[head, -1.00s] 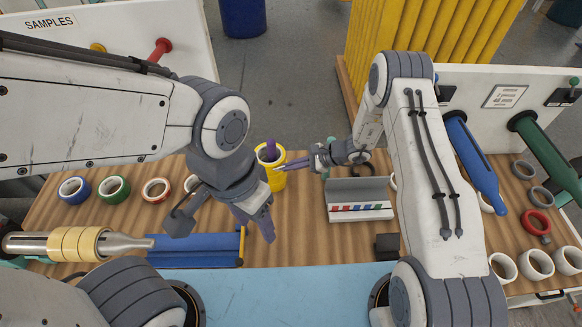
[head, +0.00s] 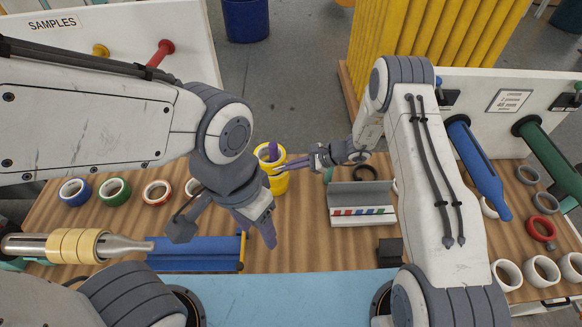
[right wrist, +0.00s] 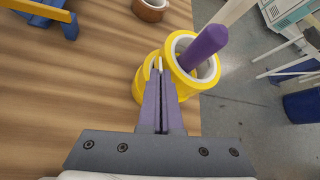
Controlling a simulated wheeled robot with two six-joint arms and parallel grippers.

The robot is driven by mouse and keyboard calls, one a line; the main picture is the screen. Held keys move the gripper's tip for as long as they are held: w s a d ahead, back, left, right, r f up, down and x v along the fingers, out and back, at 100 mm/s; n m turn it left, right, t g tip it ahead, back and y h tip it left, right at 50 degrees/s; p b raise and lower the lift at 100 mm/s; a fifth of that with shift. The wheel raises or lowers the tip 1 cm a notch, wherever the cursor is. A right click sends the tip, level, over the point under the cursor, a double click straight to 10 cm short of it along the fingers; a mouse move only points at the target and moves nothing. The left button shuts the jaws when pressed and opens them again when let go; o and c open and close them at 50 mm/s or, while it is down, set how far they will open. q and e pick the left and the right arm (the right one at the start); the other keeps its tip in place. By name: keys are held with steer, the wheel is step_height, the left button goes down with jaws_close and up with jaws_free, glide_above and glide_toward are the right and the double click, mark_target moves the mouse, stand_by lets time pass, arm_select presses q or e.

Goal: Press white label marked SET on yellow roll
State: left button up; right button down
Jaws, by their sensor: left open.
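The yellow roll (head: 279,186) stands near the table's far edge, with a purple rod-like piece (head: 273,152) standing in its pale core. In the right wrist view the yellow roll (right wrist: 172,48) shows as two overlapping yellow rings. My right gripper (head: 279,169) reaches in from the right, its tips against or just in front of the roll's side. In the right wrist view its fingers (right wrist: 160,78) are close together on a thin pale edge, apparently the white label (right wrist: 160,64); the SET marking cannot be read. My left gripper (head: 256,228) is open and empty, nearer the camera.
A grey-white holder (head: 361,205) with coloured strips stands right of the roll. A blue cradle (head: 197,253) lies at the left front, and blue (head: 75,191), green (head: 114,191) and red-brown (head: 157,192) rolls lie farther left. Bare wood shows between cradle and holder.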

steer(key=shift+w, duration=0.1)
stand_by(0.3)
steer(key=c, duration=1)
jaws_free()
steer(key=shift+b+v, duration=1.9)
steer(key=shift+v, duration=3.35)
